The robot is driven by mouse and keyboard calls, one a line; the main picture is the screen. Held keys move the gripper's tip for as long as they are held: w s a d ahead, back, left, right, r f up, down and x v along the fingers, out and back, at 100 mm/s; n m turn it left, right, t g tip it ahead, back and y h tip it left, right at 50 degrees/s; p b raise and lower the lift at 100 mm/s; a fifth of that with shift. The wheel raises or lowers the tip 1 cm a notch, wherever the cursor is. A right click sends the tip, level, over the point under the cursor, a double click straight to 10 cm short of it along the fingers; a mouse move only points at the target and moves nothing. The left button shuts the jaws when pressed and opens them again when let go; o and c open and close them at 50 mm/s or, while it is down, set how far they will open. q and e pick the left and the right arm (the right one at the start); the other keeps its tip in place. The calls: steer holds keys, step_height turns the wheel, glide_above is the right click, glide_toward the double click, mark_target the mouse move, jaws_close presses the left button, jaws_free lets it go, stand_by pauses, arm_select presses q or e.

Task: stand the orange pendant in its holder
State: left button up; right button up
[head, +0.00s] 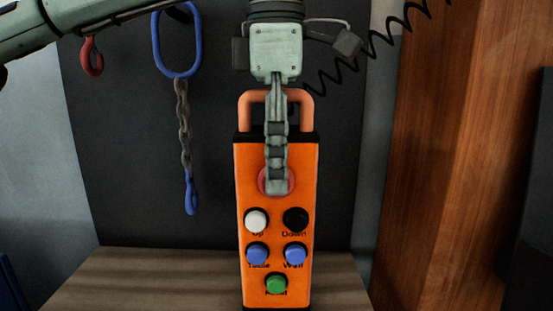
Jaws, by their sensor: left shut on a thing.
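The orange pendant (276,235) hangs upright in the middle of the head view, its button face towards me. It has white, black, blue and green buttons and an orange loop handle on top. My left gripper (277,180) comes down from above and is shut on the pendant. One finger lies over the front, partly covering a round red button; the other finger is hidden behind. The pendant's lower end reaches the bottom edge of the picture, so I cannot tell whether it touches anything. No holder can be made out. My right gripper is not in view.
A wooden surface (150,280) lies below. A dark panel (120,180) stands behind, with a blue ring (158,45), chain and blue hook at left, and a red hook (92,57). A black coiled cord (378,49) runs upper right. A wooden panel (450,170) stands at right.

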arm_select(q)
steer(key=o, duration=1.4)
steer(key=shift+f, duration=0.15)
steer(key=o, duration=0.5)
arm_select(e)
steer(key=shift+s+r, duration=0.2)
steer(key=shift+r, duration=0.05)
arm_select(q)
step_height(320, 180, up, 8)
steer(key=shift+f+p, duration=0.1)
steer(key=shift+p, duration=0.45)
step_height(320, 180, up, 4)
steer(key=shift+f+p, duration=0.1)
steer(key=shift+p, duration=0.55)
steer(key=shift+r, duration=0.4)
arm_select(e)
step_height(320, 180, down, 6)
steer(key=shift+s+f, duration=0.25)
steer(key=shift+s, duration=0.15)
